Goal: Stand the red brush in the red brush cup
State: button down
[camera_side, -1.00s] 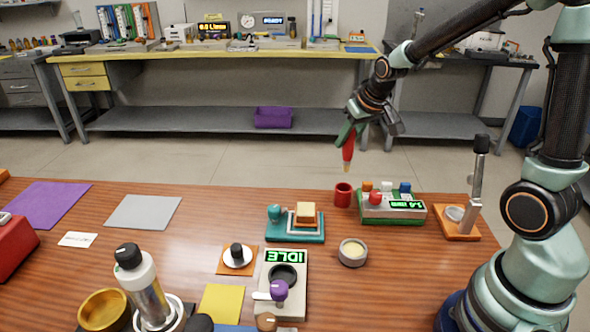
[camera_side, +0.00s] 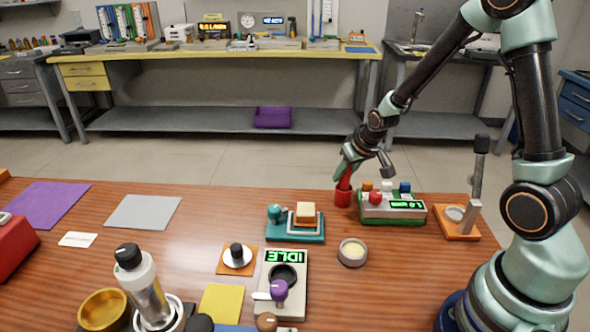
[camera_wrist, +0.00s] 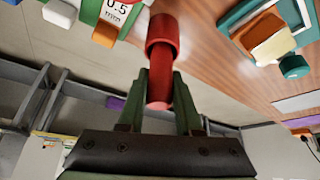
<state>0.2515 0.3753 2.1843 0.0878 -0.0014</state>
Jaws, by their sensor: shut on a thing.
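The red brush (camera_side: 345,179) is upright, with its lower end inside the red brush cup (camera_side: 342,198) at the back of the wooden table. My gripper (camera_side: 346,170) is shut on the upper part of the brush, just above the cup. In the wrist view my gripper (camera_wrist: 160,88) has its two fingers on either side of the red brush handle (camera_wrist: 159,88). The red cup (camera_wrist: 162,30) surrounds the brush's far end there. The brush's tip is hidden inside the cup, so I cannot tell whether it touches the bottom.
A green-and-white device with coloured knobs (camera_side: 392,207) stands close to the cup's right. A teal stand with a tan block (camera_side: 296,224) is to the front left. A small grey dish (camera_side: 352,252) sits in front. The table's back edge is just behind the cup.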

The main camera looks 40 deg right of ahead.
jog(key=c, duration=0.6)
grip_release()
jog(key=shift+f, duration=0.1)
jog(key=shift+r, duration=0.3)
jog(key=v, duration=1.2)
jog(key=s+a+r+n+y, duration=0.1)
jog(key=s+a+r+n, duration=0.1)
jog(key=s+a+r, duration=0.5)
jog(key=s+a, duration=0.2)
jog(key=shift+a+n, duration=0.35)
jog(key=shift+n, duration=0.05)
